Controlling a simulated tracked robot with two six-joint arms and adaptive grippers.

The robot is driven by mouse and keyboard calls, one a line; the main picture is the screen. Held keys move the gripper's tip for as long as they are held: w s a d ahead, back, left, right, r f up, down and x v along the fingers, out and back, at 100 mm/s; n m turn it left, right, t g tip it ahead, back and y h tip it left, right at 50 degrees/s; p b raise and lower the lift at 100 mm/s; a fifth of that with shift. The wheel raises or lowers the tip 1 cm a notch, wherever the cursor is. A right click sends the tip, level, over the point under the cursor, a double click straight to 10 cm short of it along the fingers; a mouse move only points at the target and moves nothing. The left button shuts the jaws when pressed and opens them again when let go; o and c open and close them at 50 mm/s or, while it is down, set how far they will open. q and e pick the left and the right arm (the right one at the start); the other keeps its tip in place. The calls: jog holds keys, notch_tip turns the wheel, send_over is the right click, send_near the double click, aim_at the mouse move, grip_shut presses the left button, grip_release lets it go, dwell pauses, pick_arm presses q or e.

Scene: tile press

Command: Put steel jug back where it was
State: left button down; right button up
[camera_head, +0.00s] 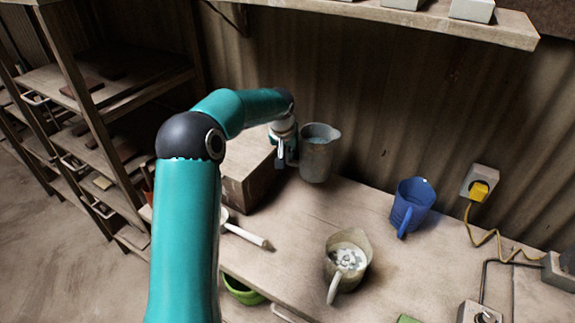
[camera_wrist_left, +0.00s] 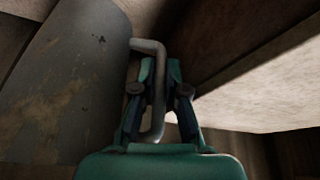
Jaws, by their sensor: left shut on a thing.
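The steel jug (camera_head: 317,156) is a grey metal pitcher at the back of the workbench, beside a wooden box. My left gripper (camera_head: 286,152) is shut on the handle at the jug's left side. In the left wrist view the jug's stained grey body (camera_wrist_left: 72,75) fills the left, and the fingers of the left gripper (camera_wrist_left: 158,75) close around its handle. The jug looks upright. I cannot tell whether its base touches the bench. My right gripper is not in view.
The wooden box (camera_head: 250,178) stands close to the jug's left. A blue jug (camera_head: 411,203) and a pale jug with whitish contents (camera_head: 346,262) stand to the right and front. A shelf (camera_head: 400,14) hangs above. Bench surface (camera_head: 310,215) before the steel jug is clear.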

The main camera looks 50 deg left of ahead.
aim_at(287, 163)
pick_arm(q)
jog(key=shift+f, duration=2.25)
jog(key=c, duration=1.5)
grip_release()
jog(key=shift+f, duration=0.1)
jog(key=b+v, duration=0.1)
jog(key=v, duration=1.1)
